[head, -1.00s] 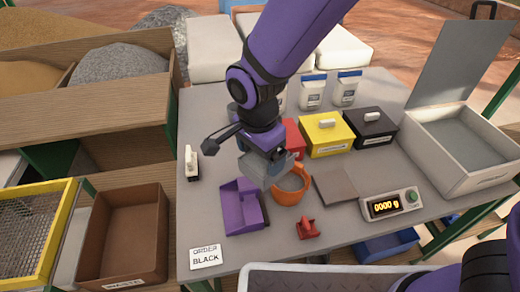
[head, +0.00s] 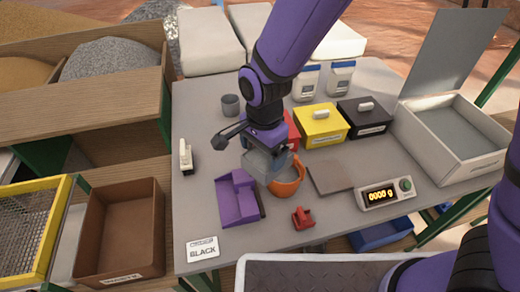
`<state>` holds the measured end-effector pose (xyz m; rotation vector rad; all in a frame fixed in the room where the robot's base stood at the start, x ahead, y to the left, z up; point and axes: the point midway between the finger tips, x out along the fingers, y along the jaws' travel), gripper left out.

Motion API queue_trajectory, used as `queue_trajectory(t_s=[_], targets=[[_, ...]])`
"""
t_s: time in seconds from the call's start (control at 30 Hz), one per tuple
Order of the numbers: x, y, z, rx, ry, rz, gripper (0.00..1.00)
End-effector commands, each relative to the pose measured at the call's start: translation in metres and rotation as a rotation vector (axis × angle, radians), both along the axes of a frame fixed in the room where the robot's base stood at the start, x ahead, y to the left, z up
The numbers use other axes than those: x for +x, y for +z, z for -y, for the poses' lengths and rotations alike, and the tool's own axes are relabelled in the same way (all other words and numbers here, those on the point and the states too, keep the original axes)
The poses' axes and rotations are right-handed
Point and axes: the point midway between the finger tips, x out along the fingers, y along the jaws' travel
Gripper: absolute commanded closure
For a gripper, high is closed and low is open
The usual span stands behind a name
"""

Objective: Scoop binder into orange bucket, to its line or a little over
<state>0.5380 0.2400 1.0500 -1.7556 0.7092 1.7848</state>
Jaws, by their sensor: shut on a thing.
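The orange bucket (head: 288,181) stands on the grey table, left of the scale's dark plate. Its fill line does not show, and my gripper covers part of its left side. My gripper (head: 268,170) points down at the bucket's left rim and appears shut on it; the fingertips are mostly hidden. A purple scoop-like tray (head: 235,202) lies on the table just left of the bucket. I cannot tell which container holds the binder.
The scale display (head: 381,196) reads 0000 g. A red clamp-like piece (head: 303,217) lies in front of the bucket. Yellow (head: 320,126) and black (head: 360,118) lidded boxes stand behind. A grey cup (head: 230,105) stands at the back left; an open pale box (head: 455,145) is right.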

Motion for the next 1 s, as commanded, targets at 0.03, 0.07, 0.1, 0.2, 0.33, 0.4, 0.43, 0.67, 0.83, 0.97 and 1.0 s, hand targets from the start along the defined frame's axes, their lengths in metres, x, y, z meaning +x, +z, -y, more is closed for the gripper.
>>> queue_trajectory(t_s=[0.03,0.07,0.1,0.2,0.33,0.4,0.43,0.67,0.83,0.97,1.0], targets=[[0.002,0.001,0.002,0.013,-0.003,-0.011,0.58],[0.003,0.001,0.003,0.02,-0.005,-0.018,0.58],[0.004,0.002,0.003,0.03,-0.004,-0.027,0.58],[0.007,0.003,0.006,0.053,-0.004,-0.053,0.58],[0.01,0.004,0.009,0.086,-0.004,-0.085,0.58],[0.012,0.005,0.011,0.104,-0.004,-0.102,0.58],[0.013,0.005,0.012,0.112,-0.004,-0.112,0.58],[0.02,0.008,0.018,0.178,-0.004,-0.18,0.58],[0.025,0.01,0.024,0.23,-0.004,-0.236,0.58],[0.024,0.01,0.023,0.229,0.002,-0.235,0.58],[0.024,0.01,0.022,0.228,0.003,-0.233,0.58]])
